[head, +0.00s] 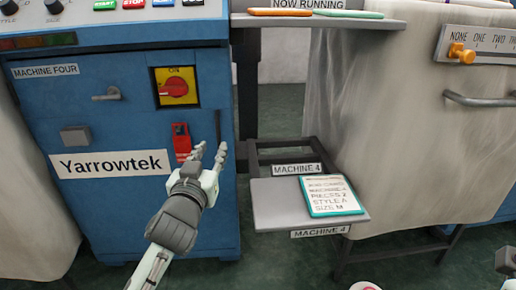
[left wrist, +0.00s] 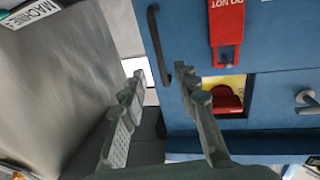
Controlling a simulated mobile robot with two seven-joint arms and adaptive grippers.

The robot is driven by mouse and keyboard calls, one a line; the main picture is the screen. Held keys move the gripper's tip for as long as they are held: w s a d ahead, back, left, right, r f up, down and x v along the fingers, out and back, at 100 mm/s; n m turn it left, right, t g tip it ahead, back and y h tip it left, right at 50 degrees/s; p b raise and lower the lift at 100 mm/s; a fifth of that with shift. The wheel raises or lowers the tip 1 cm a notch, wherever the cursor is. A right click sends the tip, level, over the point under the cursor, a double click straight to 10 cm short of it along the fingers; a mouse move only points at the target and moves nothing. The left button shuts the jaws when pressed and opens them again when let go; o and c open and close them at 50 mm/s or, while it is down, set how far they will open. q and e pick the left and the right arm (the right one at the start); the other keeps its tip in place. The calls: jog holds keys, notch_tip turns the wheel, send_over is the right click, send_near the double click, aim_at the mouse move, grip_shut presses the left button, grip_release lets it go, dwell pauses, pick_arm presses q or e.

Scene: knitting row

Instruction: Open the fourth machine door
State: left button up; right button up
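The blue machine labelled MACHINE FOUR (head: 100,215) fills the left of the head view. Its front panel (head: 130,125) looks closed. A dark vertical bar handle (head: 218,124) stands at the panel's right edge; it also shows in the left wrist view (left wrist: 155,40). My left gripper (head: 210,150) is open and empty, just below the handle in the head view. In the left wrist view its fingers (left wrist: 160,78) spread to either side of the handle's near end; I cannot tell whether they touch it. What seems to be my right gripper (head: 506,262) is cut off at the right edge.
A red rotary switch (head: 175,89), a red tag (head: 181,141) and a grey lever (head: 108,94) are on the machine's front. A grey shelf (head: 275,212) holding a teal-edged card (head: 331,195) stands close right of my left gripper. A covered machine (head: 425,130) stands farther right.

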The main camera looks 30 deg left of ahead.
aim_at(218, 137)
pick_arm(q)
jog(key=b+x, duration=0.1)
jog(key=x, duration=0.6)
jog(key=shift+w+a, duration=0.15)
jog(key=shift+w, duration=0.15)
grip_shut()
